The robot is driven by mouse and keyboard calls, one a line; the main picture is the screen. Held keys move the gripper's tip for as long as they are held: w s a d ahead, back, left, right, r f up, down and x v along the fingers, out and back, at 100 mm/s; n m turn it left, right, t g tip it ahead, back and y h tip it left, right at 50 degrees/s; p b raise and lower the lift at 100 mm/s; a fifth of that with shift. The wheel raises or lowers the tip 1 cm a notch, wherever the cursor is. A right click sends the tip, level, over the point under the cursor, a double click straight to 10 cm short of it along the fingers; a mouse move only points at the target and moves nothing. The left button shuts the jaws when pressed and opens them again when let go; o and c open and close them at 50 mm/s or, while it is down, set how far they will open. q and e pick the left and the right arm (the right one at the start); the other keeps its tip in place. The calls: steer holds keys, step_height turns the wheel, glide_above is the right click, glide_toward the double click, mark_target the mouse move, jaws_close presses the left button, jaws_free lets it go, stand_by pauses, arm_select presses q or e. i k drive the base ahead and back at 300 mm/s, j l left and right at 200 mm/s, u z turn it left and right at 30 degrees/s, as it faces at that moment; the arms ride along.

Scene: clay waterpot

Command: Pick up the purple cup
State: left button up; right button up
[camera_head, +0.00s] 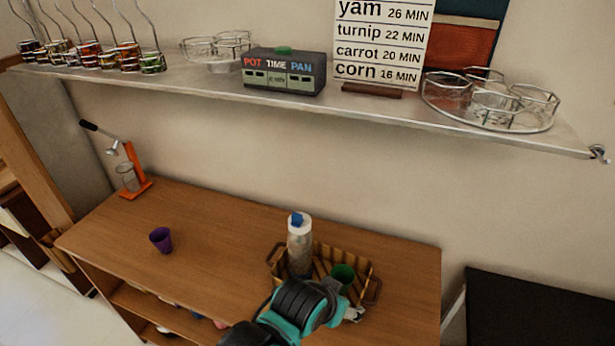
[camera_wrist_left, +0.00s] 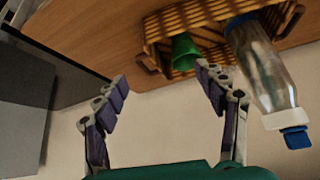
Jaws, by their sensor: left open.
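My left arm reaches in at the bottom of the head view, in front of the basket and well right of the cup. In the left wrist view my left gripper (camera_wrist_left: 160,77) has its two fingers spread wide, with nothing between them. My right gripper is in neither view.
A wicker basket (camera_head: 273,257) beside my left arm holds a clear bottle (camera_head: 300,245) with a blue cap and a green cup (camera_head: 343,273). An orange stand (camera_head: 135,170) is at the back left. A shelf (camera_head: 390,112) spans above. The table around the purple cup is clear.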

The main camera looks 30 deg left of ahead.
mark_target(160, 237)
steer(key=k+j+u, duration=0.25)
steer(key=k+j, duration=0.15)
steer(key=j+u, duration=0.1)
steer(key=u, duration=1.65)
steer(key=i+j+z, duration=0.3)
steer(key=i+j, duration=0.2)
steer(key=j, duration=0.2)
steer(key=i+j+z, duration=0.15)
steer(key=j, duration=0.25)
steer(key=i+j+z, duration=0.2)
steer(key=j, duration=0.2)
steer(key=z, duration=1.3)
